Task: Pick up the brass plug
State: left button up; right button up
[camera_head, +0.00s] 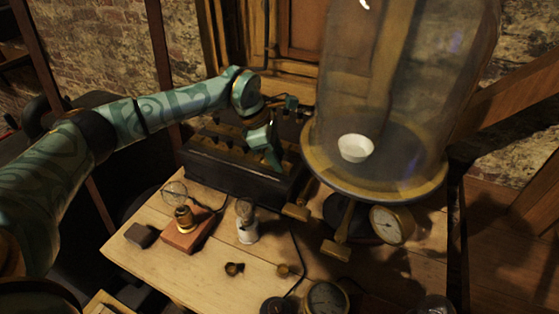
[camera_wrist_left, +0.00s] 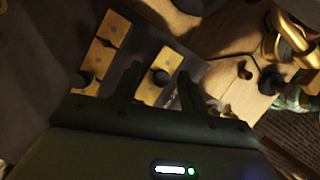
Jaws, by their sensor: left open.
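My left gripper (camera_head: 270,158) hangs low over the dark box (camera_head: 232,176) at the back of the table. In the left wrist view its two fingers (camera_wrist_left: 160,90) are open. Between and beyond them lies a brass block (camera_wrist_left: 164,66) with a round dark knob (camera_wrist_left: 160,77), apparently a plug head. I see no grip on it; whether a finger touches it I cannot tell. Another dark knob (camera_wrist_left: 78,80) sits beside brass blocks (camera_wrist_left: 110,32) to the left. Which one is the brass plug is unclear. My right gripper is out of view.
A large glass bell jar (camera_head: 400,90) stands right of the box, close to my arm's side. A bulb on a wooden base (camera_head: 183,238), a white-based bulb (camera_head: 247,228), small brass pieces (camera_head: 234,268) and gauges (camera_head: 390,225) occupy the table (camera_head: 200,278).

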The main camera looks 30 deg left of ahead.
pick_arm(q)
grip_shut()
jog(key=shift+r, duration=0.15)
